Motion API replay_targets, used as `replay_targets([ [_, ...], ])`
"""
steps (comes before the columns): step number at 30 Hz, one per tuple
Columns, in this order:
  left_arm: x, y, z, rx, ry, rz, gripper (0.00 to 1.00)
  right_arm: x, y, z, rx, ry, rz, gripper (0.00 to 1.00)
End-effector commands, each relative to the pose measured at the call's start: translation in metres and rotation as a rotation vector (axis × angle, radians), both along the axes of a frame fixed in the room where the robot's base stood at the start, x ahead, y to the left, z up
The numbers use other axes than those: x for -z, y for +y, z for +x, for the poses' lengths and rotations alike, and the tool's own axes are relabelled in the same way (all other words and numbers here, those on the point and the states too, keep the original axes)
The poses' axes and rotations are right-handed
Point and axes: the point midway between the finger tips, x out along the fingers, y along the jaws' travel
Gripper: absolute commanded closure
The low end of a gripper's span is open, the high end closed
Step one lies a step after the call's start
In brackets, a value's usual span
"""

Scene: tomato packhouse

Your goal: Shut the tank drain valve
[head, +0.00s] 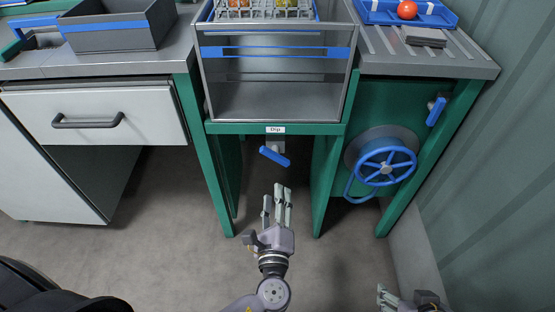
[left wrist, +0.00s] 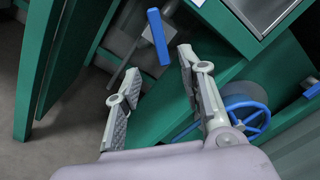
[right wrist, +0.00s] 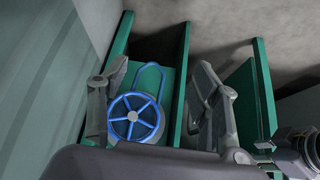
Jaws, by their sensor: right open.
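The tank drain valve has a blue lever (head: 274,156) below the front of the tank (head: 280,98) labelled "Dip". The lever lies crosswise in the head view, its right end slightly lower, under a short grey fitting (head: 276,143). My left gripper (head: 277,195) is open and empty, just in front of and below the lever, not touching it. In the left wrist view the lever (left wrist: 158,36) shows beyond the gap between the fingertips. My right gripper (head: 392,298) is at the bottom right, partly cut off; the right wrist view shows its fingers apart and empty.
Green table legs (head: 324,185) stand on both sides of the lever. To the right are a blue handwheel (head: 385,166) and another blue lever (head: 436,111) on a green panel. A white drawer (head: 95,112) is at the left. The floor before the tank is clear.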

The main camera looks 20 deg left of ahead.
Motion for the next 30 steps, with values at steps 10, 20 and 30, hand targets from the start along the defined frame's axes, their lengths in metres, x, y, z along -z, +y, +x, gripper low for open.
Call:
replay_targets([
  [10,0.000,0.022,0.076,-0.001,-0.003,-0.001,0.63,-0.012,0.010,0.027,-0.011,-0.139,0.031,0.42],
  [20,0.001,0.036,0.126,0.002,0.001,-0.002,0.63,-0.029,0.018,0.052,-0.021,-0.283,0.062,0.42],
  [30,0.001,0.038,0.134,0.001,0.001,-0.003,0.63,-0.034,0.020,0.056,-0.023,-0.313,0.069,0.42],
])
